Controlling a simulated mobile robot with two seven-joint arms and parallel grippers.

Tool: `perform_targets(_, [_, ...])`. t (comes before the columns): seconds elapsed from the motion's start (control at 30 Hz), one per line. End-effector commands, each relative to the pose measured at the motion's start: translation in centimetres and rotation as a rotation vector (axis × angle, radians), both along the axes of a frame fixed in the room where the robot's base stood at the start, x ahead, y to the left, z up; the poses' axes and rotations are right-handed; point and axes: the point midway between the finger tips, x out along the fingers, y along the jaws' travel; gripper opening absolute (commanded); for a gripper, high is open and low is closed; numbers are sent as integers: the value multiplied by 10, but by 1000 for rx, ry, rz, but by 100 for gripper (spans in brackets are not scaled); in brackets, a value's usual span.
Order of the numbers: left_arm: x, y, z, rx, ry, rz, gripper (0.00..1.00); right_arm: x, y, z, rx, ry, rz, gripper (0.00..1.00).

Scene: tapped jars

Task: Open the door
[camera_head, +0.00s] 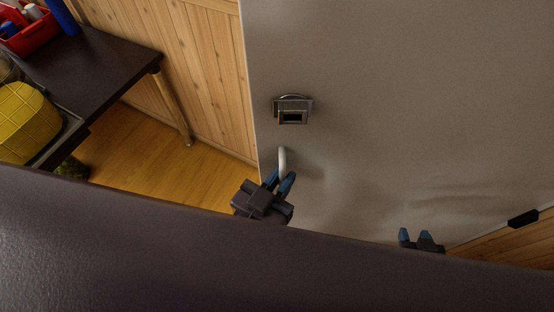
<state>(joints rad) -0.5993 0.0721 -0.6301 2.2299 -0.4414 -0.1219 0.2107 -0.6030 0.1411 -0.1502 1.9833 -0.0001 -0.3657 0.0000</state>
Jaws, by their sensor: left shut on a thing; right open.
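The door (390,80) is a large grey panel filling the right of the head view. A square metal fitting (292,110) sits near its left edge. Below it is a pale, upright curved handle (282,157). My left gripper (279,182) is at the lower end of the handle, with its blue-tipped fingers shut on it. My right gripper (420,238) is open and empty, low in front of the door, and partly hidden by the dark surface in the foreground.
A dark table (95,62) stands at the left with a red container (32,36) on it. A yellow basket (25,122) is at the far left. Wooden floor (135,160) shows between table and door. A dark surface crosses the foreground.

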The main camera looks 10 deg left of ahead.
Motion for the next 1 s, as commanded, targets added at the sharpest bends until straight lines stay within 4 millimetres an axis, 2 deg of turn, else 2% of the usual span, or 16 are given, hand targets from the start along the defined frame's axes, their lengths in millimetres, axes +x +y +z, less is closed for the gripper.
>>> perform_targets(0.2, [-7, -5, 2, 0, -4, -8, 0, 0, 0, 1, 0, 0, 0, 43])
perform_targets(0.63, [-8, -6, 2, 1, -6, -9, 0, 0, 0, 1, 0, 0, 0, 43])
perform_targets(0.67, [-8, -6, 2, 1, -6, -9, 17, 0, 0, 1, 0, 0, 0, 43])
perform_targets(0.73, [-8, -6, 1, 0, -4, -9, 28, 0, 0, 1, 0, 0, 0, 43])
perform_targets(1.0, [-9, -6, 1, 0, -2, -9, 29, -1, 0, 1, -1, 1, 0, 43])
